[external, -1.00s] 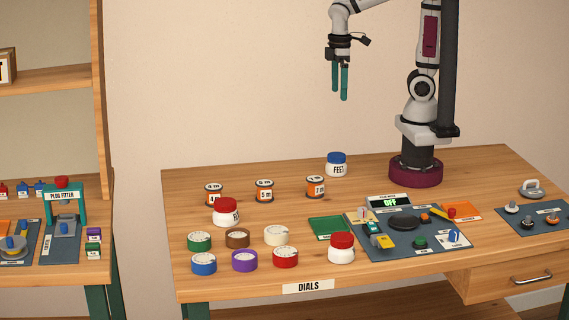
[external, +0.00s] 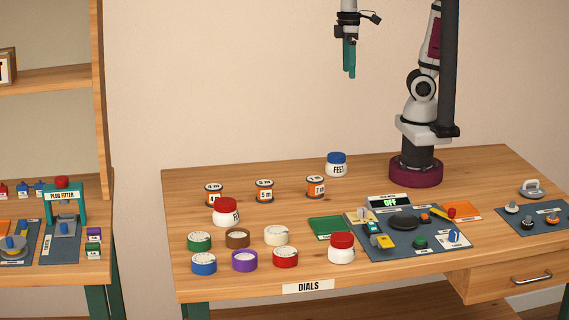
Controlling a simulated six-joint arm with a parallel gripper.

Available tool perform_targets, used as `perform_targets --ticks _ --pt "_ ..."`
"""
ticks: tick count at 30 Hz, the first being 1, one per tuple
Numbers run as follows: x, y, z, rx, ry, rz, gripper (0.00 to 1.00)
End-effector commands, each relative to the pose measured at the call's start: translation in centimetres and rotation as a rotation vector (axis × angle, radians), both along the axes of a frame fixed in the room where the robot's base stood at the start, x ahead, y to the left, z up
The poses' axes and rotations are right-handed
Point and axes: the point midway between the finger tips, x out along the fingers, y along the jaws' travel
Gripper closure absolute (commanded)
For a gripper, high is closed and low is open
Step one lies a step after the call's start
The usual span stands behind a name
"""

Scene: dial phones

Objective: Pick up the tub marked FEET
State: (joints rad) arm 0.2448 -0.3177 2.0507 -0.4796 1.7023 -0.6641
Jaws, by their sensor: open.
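A white tub with a blue lid (external: 336,165) stands upright at the back of the table, and its label reads FEET. A white tub with a red lid (external: 226,212) stands at the left middle; its label is turned and only its first letters show. Another white tub with a red lid (external: 341,248) stands near the front, its label unreadable. My gripper (external: 350,76) points down, open and empty, high above the table and above the blue-lidded tub, with clear space between them.
Several small orange-labelled spools (external: 264,191) stand left of the blue-lidded tub. Several coloured round dials (external: 244,261) sit at the front left. A grey device panel (external: 420,247) with a display lies at the right, beside a green pad (external: 327,228).

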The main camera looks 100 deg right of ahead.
Motion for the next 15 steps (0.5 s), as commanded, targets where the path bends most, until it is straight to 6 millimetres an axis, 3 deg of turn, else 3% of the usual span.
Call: perform_targets --ticks 3,6,9,15 --pt "-4.3 4.9 -5.1 0.064 0.024 -0.173 0.00" --pt "-7.0 7.1 -8.3 0.101 0.046 -0.306 0.00" --pt "-8.1 7.8 -9.5 0.114 0.057 -0.370 0.00" --pt "-8.1 7.8 -9.6 0.114 0.058 -0.377 0.00"
